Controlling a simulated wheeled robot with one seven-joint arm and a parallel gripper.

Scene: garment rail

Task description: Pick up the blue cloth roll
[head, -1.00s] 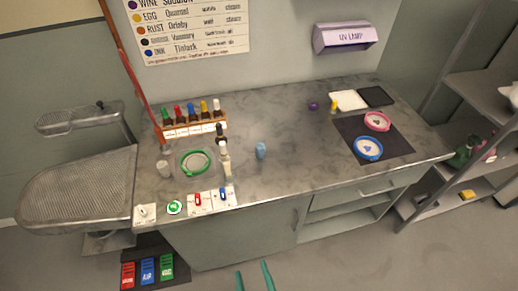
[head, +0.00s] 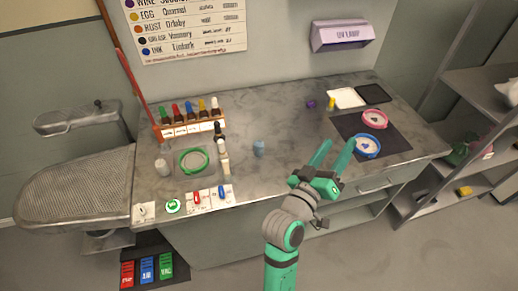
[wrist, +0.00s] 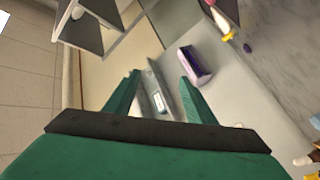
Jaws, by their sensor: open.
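The blue cloth roll (head: 259,147) is a small light-blue cylinder standing on the grey counter (head: 285,175), near its middle. My gripper (head: 336,149) is open and empty, to the right of the roll and over the front part of the counter. Clear space shows between the fingers and the roll. In the wrist view my gripper (wrist: 158,88) has its fingers spread with nothing between them. I cannot make out the roll for certain in the wrist view.
To the right, a dark mat (head: 395,140) holds a pink ring (head: 374,119) and a blue ring (head: 366,146). The UV lamp (head: 342,33) hangs on the wall.

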